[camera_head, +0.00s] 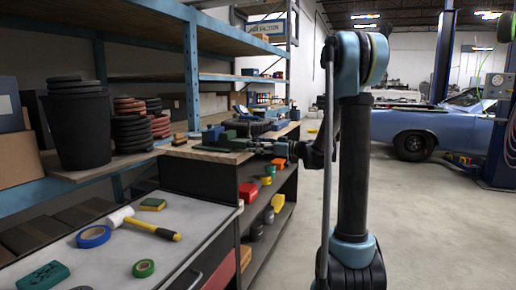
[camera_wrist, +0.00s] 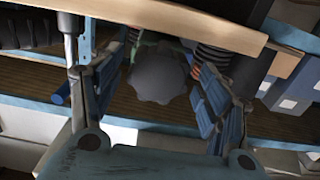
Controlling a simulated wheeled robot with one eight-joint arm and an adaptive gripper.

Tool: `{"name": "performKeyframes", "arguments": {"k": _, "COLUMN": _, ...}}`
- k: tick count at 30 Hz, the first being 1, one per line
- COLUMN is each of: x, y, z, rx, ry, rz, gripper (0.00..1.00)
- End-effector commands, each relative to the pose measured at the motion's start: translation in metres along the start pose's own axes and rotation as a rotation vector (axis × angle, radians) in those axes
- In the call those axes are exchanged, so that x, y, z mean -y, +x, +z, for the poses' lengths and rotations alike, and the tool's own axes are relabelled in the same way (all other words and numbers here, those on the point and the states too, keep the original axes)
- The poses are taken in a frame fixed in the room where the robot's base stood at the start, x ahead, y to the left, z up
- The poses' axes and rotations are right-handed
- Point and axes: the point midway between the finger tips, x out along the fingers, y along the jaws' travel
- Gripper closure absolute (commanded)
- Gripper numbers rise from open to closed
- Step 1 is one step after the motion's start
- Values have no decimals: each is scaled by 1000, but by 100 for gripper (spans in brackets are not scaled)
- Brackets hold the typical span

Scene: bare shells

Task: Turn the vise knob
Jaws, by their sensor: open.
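A green vise (camera_head: 222,139) sits on the wooden bench top in the head view, its handle side toward my arm. In the wrist view the vise knob (camera_wrist: 158,78) is a grey, scalloped disc below the wooden edge. My gripper (camera_wrist: 150,92) is open, with one blue-padded finger left of the knob and the other right of it. I see gaps on both sides of the knob; how deep it lies between the fingers I cannot tell. In the head view my gripper (camera_head: 280,149) is small and dark at the bench's right end, and the knob is not clear there.
The wooden bench top (camera_head: 208,154) has shelves with coloured bins below. A grey work surface (camera_head: 120,250) with a yellow-handled hammer (camera_head: 152,229) and tape rolls lies at front left. Stacked discs and a black bucket (camera_head: 77,130) stand behind. Open floor lies right of my arm.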

Motion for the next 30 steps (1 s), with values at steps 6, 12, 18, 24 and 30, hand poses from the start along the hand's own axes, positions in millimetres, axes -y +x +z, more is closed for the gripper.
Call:
{"name": "performKeyframes", "arguments": {"k": 6, "x": 0, "y": 12, "z": 0, "rx": 0, "ry": 0, "rz": -1, "gripper": 30}}
{"name": "performKeyframes", "arguments": {"k": 12, "x": 0, "y": 13, "z": 0, "rx": 0, "ry": 0, "rz": 0, "gripper": 30}}
{"name": "performKeyframes", "arguments": {"k": 18, "x": 1, "y": 14, "z": 0, "rx": 0, "ry": 0, "rz": -1, "gripper": 57}}
{"name": "performKeyframes", "arguments": {"k": 24, "x": -6, "y": -2, "z": 0, "rx": 1, "ry": 0, "rz": 3, "gripper": 76}}
{"name": "performKeyframes", "arguments": {"k": 30, "x": 2, "y": 14, "z": 1, "rx": 2, "ry": 17, "rz": -5, "gripper": 76}}
